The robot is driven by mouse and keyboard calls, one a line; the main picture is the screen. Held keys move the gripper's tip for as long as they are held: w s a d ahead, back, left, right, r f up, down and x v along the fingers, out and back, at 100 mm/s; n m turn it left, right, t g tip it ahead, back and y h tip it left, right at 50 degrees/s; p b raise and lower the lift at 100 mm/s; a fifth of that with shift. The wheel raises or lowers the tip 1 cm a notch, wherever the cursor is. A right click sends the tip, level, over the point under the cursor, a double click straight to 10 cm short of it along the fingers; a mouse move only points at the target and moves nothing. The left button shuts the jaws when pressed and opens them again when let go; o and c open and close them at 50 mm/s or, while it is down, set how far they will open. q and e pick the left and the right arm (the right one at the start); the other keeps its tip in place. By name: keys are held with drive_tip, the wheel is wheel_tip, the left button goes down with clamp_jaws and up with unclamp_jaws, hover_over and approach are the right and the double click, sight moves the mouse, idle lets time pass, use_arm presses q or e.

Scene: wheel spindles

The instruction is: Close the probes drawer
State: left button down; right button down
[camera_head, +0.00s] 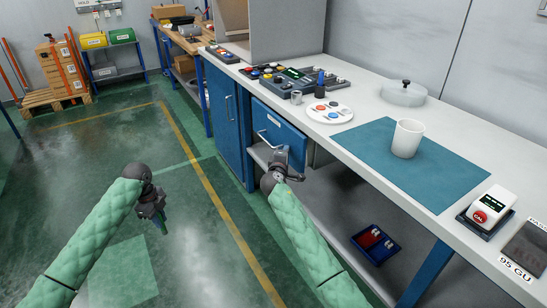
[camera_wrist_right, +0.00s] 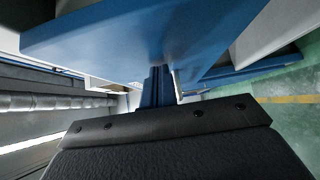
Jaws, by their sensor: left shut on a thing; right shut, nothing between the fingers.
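The blue drawer (camera_head: 285,132) with a pale bar handle is under the white worktop. Its front appears to stand out a little from the cabinet; its inside is hidden. My right gripper (camera_head: 281,160) is shut and empty, at the lower edge of the drawer front. In the right wrist view its fingers (camera_wrist_right: 157,88) reach up to a blue panel (camera_wrist_right: 130,42), likely the drawer front; I cannot tell if they touch. My left gripper (camera_head: 160,222) hangs over the floor, far left of the drawer, shut on a small dark thing with a greenish tip, too small to identify.
The worktop (camera_head: 452,192) holds a blue mat (camera_head: 375,155), a white cup (camera_head: 407,138), a round palette (camera_head: 330,112) and a device with a red button (camera_head: 488,208). A blue tray (camera_head: 376,243) lies on the lower shelf. A tall blue cabinet door (camera_head: 226,118) is left of the drawer. The green floor is clear.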

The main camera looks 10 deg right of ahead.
sight(294, 152)
use_arm(q)
drive_tip(key=shift+f, duration=0.15)
use_arm(e)
drive_tip(key=d, duration=0.1)
drive_tip(key=w+d, duration=0.1)
drive_tip(key=d, duration=0.2)
drive_tip(key=shift+w+d, duration=0.15)
drive_tip(key=shift+w, duration=0.1)
use_arm(q)
drive_tip(key=shift+a, duration=0.1)
use_arm(e)
drive_tip(key=shift+d+r, duration=0.15)
drive_tip(key=shift+d, duration=0.1)
